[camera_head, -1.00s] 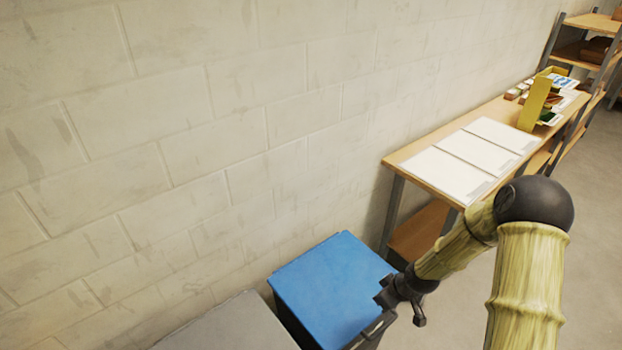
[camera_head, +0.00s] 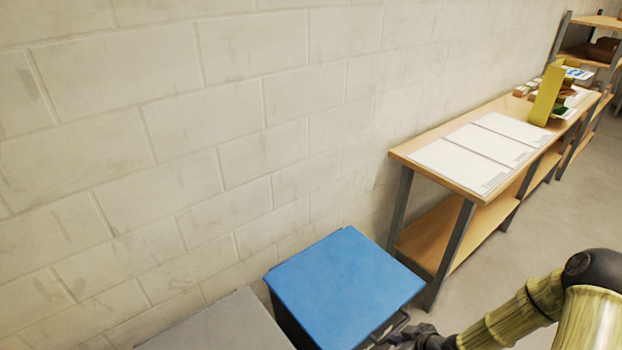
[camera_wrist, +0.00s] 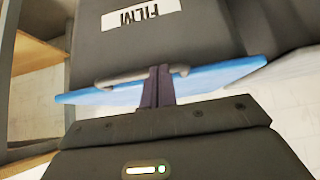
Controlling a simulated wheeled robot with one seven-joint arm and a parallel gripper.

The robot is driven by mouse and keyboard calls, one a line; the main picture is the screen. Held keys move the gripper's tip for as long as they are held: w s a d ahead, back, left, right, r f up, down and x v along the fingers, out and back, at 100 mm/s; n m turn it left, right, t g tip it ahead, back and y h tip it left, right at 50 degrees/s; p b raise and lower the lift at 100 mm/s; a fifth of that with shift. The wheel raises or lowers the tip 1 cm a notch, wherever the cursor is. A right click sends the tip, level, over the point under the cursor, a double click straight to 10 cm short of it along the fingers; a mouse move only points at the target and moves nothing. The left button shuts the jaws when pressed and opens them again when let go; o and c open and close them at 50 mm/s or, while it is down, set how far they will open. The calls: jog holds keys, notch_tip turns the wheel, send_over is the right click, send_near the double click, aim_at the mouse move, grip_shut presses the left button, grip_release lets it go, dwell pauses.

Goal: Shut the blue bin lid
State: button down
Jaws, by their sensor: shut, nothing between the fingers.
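The blue lid (camera_head: 345,285) lies flat across the top of the dark bin (camera_head: 291,320) by the wall. I see no gap under it. In the wrist view the bin (camera_wrist: 190,45) appears upside down, with a white FILM label (camera_wrist: 141,15) on its front. The lid's edge (camera_wrist: 220,74) and a grey handle bar (camera_wrist: 115,80) show there too. My gripper (camera_wrist: 159,72) is shut and empty in front of the lid edge and handle; I cannot tell if it touches. In the head view my gripper (camera_head: 405,340) is partly cut off, beside the bin's front corner.
A grey bin top (camera_head: 225,325) stands left of the blue lid. A wooden table (camera_head: 410,153) with white sheets (camera_head: 462,160) and a yellow holder (camera_head: 545,95) stands to the right. A block wall runs behind. The floor (camera_head: 530,215) right of the table is open.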

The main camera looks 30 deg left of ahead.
jog(key=shift+s+d+f+b, duration=0.15)
jog(key=shift+f, duration=0.25)
jog(key=shift+s+d+f+b, duration=0.1)
jog(key=shift+s+f+b, duration=0.05)
jog(key=shift+f, duration=0.2)
notch_tip(320, 180, up, 6)
jog(key=p, duration=0.4)
jog(key=s+d, duration=0.4)
jog(key=d, duration=0.5)
jog(key=shift+s+d, duration=0.15)
jog(key=shift+f, duration=0.1)
